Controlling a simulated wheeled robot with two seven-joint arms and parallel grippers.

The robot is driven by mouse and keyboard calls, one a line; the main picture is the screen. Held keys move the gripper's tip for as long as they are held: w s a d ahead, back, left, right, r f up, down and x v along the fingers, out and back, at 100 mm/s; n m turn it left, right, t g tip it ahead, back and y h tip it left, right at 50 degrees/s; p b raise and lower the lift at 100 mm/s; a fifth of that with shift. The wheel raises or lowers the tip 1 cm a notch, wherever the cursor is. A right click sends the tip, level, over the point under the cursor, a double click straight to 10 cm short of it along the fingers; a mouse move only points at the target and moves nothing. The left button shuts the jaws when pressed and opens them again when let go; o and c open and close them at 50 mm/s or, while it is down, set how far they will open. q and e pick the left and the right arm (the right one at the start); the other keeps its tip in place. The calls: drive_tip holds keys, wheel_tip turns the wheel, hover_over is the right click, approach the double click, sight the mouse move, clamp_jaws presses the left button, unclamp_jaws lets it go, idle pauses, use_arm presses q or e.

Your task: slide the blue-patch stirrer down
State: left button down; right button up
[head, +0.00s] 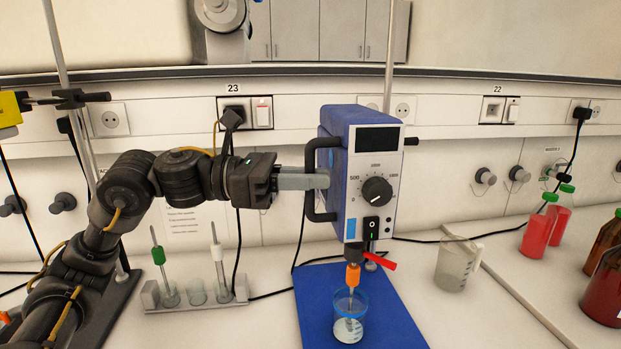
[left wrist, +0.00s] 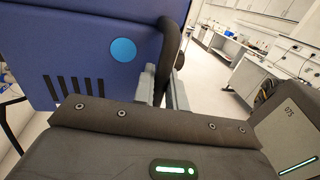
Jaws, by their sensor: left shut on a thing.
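The stirrer (head: 372,185) is a blue box with a white front, a dial and a black handle (head: 311,165). It sits upright on a vertical rod (head: 389,50) at the middle of the head view. A round light-blue patch (left wrist: 123,50) shows on its blue casing in the left wrist view. My left gripper (head: 320,180) reaches in from the left, shut on the black handle. In the left wrist view its fingers flank the handle (left wrist: 165,65). An orange chuck (head: 352,275) hangs below, its shaft reaching into a beaker (head: 349,325). My right gripper is out of view.
The beaker stands on a blue mat (head: 395,320). A rack (head: 190,306) with tubes stands left, a larger beaker (head: 457,265) right. Red bottles (head: 538,230) and brown bottles (head: 606,290) stand far right. A red lever (head: 380,262) juts out beneath the stirrer. Cables cross the bench.

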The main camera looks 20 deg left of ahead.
use_arm(q)
drive_tip(key=shift+d+f, duration=0.15)
drive_tip(key=shift+f, duration=0.3)
drive_tip(key=c, duration=1.7)
unclamp_jaws()
drive_tip(key=shift+o, duration=0.9)
drive_tip(key=shift+r, duration=0.15)
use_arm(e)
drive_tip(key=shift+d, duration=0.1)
